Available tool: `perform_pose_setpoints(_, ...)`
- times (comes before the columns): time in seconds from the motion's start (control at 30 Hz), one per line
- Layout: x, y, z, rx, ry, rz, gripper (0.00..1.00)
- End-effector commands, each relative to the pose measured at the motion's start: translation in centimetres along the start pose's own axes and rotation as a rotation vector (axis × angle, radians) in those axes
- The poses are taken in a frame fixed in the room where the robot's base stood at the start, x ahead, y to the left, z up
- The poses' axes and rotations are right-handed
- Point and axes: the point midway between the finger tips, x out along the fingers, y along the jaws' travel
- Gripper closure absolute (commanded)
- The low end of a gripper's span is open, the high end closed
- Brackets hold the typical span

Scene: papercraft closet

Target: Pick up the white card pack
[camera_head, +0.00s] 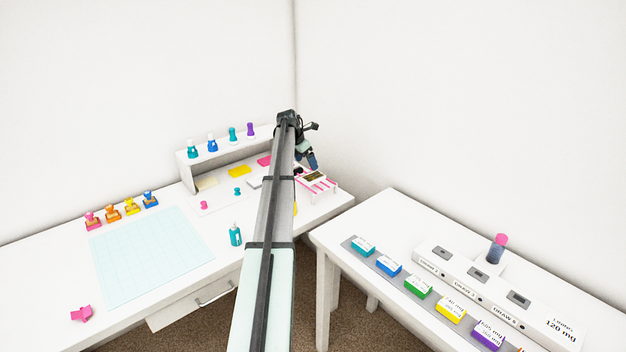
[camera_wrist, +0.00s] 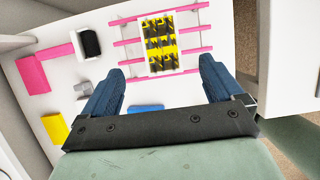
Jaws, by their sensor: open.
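My gripper (camera_wrist: 161,68) is open, with two blue fingers apart and nothing between them. In the head view my gripper (camera_head: 311,160) hangs at the far right end of the long desk, above a pink-striped rack (camera_head: 316,184). In the wrist view the rack (camera_wrist: 130,42) lies just beyond the fingertips, with a yellow-and-black patterned piece (camera_wrist: 160,45) on it. A small whitish-grey block (camera_head: 254,183) lies on the desk left of my arm; it may be the white card pack, but I cannot tell for sure. My arm hides part of the desk.
A yellow pack (camera_head: 240,170) and a pink pack (camera_head: 264,160) lie near the white shelf (camera_head: 222,155), which carries several bottles. A teal bottle (camera_head: 235,235) stands near the front edge. A second table (camera_head: 400,215) at right holds coloured boxes. The pale cutting mat (camera_head: 150,250) is clear.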

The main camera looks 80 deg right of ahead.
Motion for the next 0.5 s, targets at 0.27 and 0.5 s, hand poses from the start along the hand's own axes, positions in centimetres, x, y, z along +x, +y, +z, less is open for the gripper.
perform_pose_setpoints(0.27,2.8,0.0,0.0,0.0,0.0,0.0,0.06)
perform_pose_setpoints(0.5,4.7,-0.1,-0.2,0.0,0.002,-0.001,0.06)
